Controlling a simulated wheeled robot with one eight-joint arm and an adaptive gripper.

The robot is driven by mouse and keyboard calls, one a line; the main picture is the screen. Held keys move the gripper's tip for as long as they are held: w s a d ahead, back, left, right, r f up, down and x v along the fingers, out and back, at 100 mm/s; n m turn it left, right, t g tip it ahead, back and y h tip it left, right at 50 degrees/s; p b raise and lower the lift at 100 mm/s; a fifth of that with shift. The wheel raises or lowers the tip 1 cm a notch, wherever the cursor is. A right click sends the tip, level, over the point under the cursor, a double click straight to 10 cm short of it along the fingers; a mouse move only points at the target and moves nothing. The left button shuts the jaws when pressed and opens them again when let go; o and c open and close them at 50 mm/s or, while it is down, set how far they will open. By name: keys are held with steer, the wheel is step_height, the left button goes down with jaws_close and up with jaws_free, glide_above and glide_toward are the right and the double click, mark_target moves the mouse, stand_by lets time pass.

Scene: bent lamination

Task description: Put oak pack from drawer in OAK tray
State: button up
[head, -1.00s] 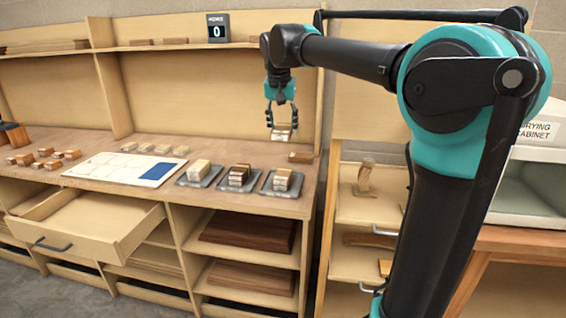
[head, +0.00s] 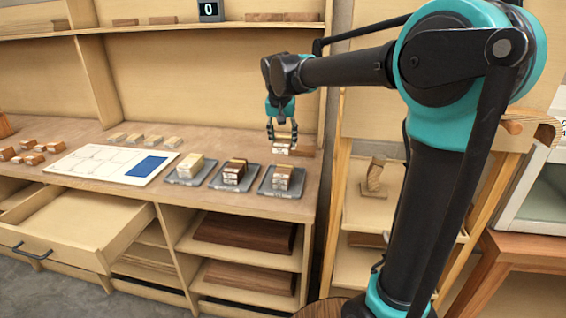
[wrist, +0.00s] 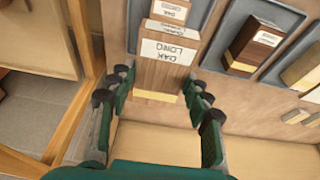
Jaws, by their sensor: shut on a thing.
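My gripper (head: 282,133) is shut on a brown wood pack (wrist: 165,75) with a white label reading OAK LONG; its fingers lie along both sides in the wrist view. In the head view the pack is small and partly hidden by the fingers. It is just behind the rightmost grey tray (head: 268,191), which holds a small stack of labelled oak pieces (head: 283,176); one label in the wrist view reads OAK (wrist: 171,10). Whether the pack touches the counter, I cannot tell. The drawer (head: 75,235) at lower left is pulled open and looks empty.
Two other grey trays stand to the left, with a dark pack (head: 234,172) and a pale pack (head: 190,165). A white board (head: 100,162) and several small blocks lie further left. A brown block (head: 305,148) lies behind my gripper. A cabinet stands right of the counter.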

mark_target(281, 144)
step_height(281, 144, down, 9)
steer(key=shift+r, duration=0.1)
stand_by(0.4)
steer(key=o, duration=1.2)
steer(key=v, duration=1.2)
